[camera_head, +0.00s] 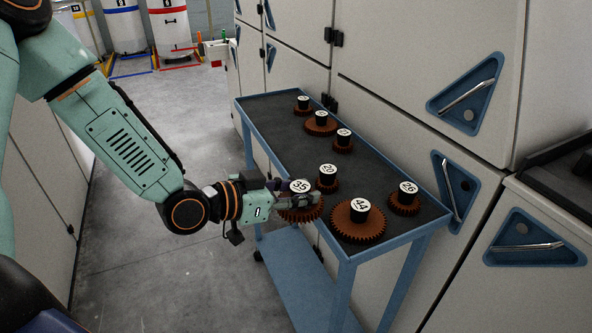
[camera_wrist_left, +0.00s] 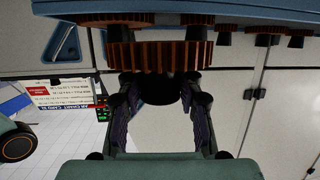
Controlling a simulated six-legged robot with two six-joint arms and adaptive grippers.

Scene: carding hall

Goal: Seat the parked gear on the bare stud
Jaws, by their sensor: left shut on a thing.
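My left gripper (camera_head: 300,198) is shut on the black hub of a brown toothed gear labelled 35 (camera_head: 300,186), at the left long edge of the cart top. In the left wrist view my left gripper (camera_wrist_left: 160,98) has a finger on each side of the dark hub, and the gear's brown teeth (camera_wrist_left: 158,56) show above it. I cannot tell whether this gear touches the top. Gear 44 (camera_head: 358,222) lies to its right and gear 20 (camera_head: 328,184) just behind. No bare stud can be made out. My right gripper is not in view.
The blue cart (camera_head: 395,240) has a dark top (camera_head: 270,118). Gear 26 (camera_head: 404,207) sits near its right edge; several more gears, including one (camera_head: 320,126), stand toward its far end. Pale cabinets (camera_head: 390,60) with blue recessed handles run along the right. Grey floor (camera_head: 165,270) is clear at left.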

